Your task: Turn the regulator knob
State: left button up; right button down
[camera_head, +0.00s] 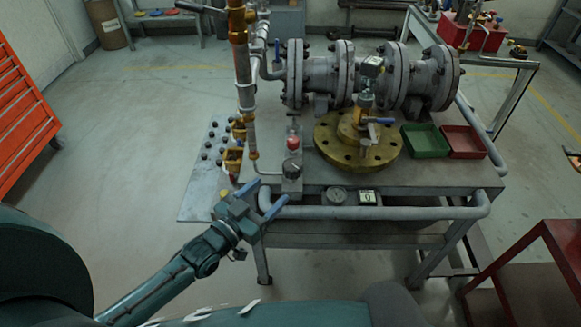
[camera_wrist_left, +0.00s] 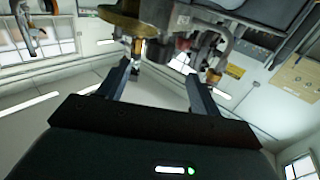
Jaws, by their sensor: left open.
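A small upright fitting with a red part (camera_head: 292,143) stands at the left end of the workbench, with a dark round gauge-like part (camera_head: 292,168) just below it. I cannot tell for certain which part is the regulator knob. My left gripper (camera_head: 263,198) is open and empty, in front of the bench's left corner, nearer to me than the fitting and apart from it. In the left wrist view, the two fingers (camera_wrist_left: 158,70) stand wide apart, with pipework and a brass-coloured disc (camera_wrist_left: 122,20) beyond them. My right gripper is not in view.
A grey bench rail (camera_head: 400,212) runs along the front edge near my left gripper. A brass flange (camera_head: 335,150) with a blue-handled valve, a green tray (camera_head: 425,141) and a red tray (camera_head: 463,142) are on the bench.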

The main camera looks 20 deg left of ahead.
aim_at(285, 174)
pick_arm(q)
jog(key=x, duration=0.9)
jog(key=shift+w, duration=0.15)
jog(key=shift+w+d, duration=0.15)
jog(key=shift+w, duration=0.2)
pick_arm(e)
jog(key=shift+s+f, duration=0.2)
pick_arm(q)
jog(key=shift+f, duration=0.1)
jog(key=c, duration=1)
jog(key=shift+o, duration=0.2)
jog(key=shift+f+m+g+h+b, duration=0.1)
jog(key=shift+m+g+h+b, duration=0.2)
jog(key=shift+m+h+b, duration=0.35)
jog(key=shift+g+h, duration=0.3)
jog(key=shift+h, duration=0.15)
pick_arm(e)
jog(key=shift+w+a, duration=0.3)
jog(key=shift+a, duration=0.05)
pick_arm(q)
jog(key=o, duration=1)
jog(key=shift+c, duration=0.2)
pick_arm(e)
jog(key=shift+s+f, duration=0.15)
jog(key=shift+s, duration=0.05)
